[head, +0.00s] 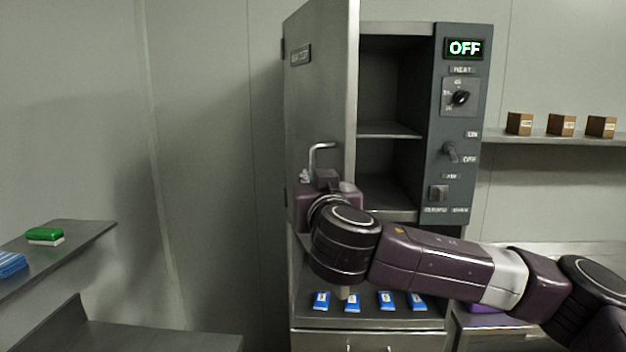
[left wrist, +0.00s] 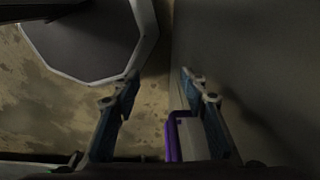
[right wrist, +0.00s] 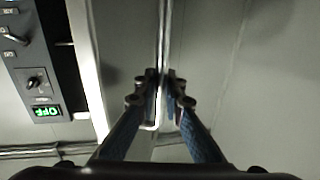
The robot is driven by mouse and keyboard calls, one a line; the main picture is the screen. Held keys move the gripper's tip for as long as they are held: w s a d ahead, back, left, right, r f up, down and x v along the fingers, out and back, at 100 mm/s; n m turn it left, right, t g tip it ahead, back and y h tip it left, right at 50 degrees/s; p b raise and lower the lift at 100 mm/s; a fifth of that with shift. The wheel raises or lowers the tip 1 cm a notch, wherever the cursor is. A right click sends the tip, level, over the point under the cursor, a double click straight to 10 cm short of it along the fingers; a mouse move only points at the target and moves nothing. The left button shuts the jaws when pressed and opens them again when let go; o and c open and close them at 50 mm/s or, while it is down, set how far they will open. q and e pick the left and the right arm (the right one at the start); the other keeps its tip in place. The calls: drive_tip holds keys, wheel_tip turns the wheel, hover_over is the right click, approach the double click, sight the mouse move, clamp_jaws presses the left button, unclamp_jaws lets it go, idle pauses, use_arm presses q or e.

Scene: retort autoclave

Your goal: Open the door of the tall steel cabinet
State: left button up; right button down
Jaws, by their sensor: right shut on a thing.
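The tall steel cabinet (head: 389,100) stands in the middle of the head view. Its door (head: 320,90) is swung well open to the left, and the shelves inside show. The bent metal handle (head: 321,146) is on the door. My right gripper (right wrist: 160,80) is shut on the handle, which runs between its fingers in the right wrist view; in the head view my own arm mostly hides this gripper. My left gripper (left wrist: 160,80) is open, its fingers apart with nothing gripped, and does not show in the head view.
The control panel (head: 461,130) right of the opening reads OFF. Several blue packets (head: 352,302) lie on the ledge below. Brown boxes (head: 561,125) stand on a right wall shelf. A green-and-white block (head: 45,236) lies on a left shelf. A purple-edged thing (left wrist: 174,137) shows near my left fingers.

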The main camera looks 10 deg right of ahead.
drive_tip(key=w+a+h+b, duration=0.1)
drive_tip(key=a+b, duration=0.3)
drive_tip(key=a, duration=0.5)
drive_tip(key=w+a+m+h+b, duration=0.1)
drive_tip(key=w+a+b, duration=0.3)
drive_tip(key=a, duration=0.6)
drive_tip(key=shift+a+b, duration=0.25)
drive_tip(key=shift+b, duration=0.5)
drive_tip(key=shift+w, duration=0.1)
drive_tip(key=c, duration=2.2)
unclamp_jaws()
drive_tip(key=shift+o, duration=0.9)
drive_tip(key=shift+a, duration=0.15)
